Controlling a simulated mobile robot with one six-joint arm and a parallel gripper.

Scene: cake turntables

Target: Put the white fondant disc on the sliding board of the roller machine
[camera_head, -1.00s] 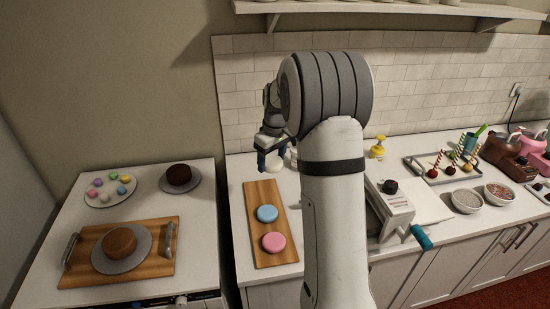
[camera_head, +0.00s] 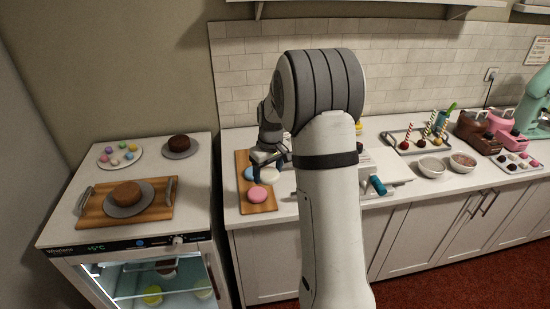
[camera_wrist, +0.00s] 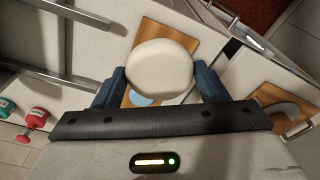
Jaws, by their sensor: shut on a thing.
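My gripper (camera_wrist: 160,80) is shut on the white fondant disc (camera_wrist: 161,70). In the wrist view the disc sits between the two blue fingers, above the wooden board (camera_wrist: 140,38). In the head view my gripper (camera_head: 268,160) and the white disc (camera_head: 270,175) are over the board's right side, by the blue disc (camera_head: 249,173) and behind the pink disc (camera_head: 257,194). The roller machine (camera_head: 367,162), with its teal handle (camera_head: 378,186), stands to the right, largely hidden behind my arm. Its sliding board cannot be clearly made out.
A fridge counter at left holds a brown cake (camera_head: 126,193) on a board with handles, a dark cake (camera_head: 179,144) and a plate of coloured sweets (camera_head: 119,155). A gap separates it from the main counter. Bowls (camera_head: 431,167) and a cake-pop tray stand further right.

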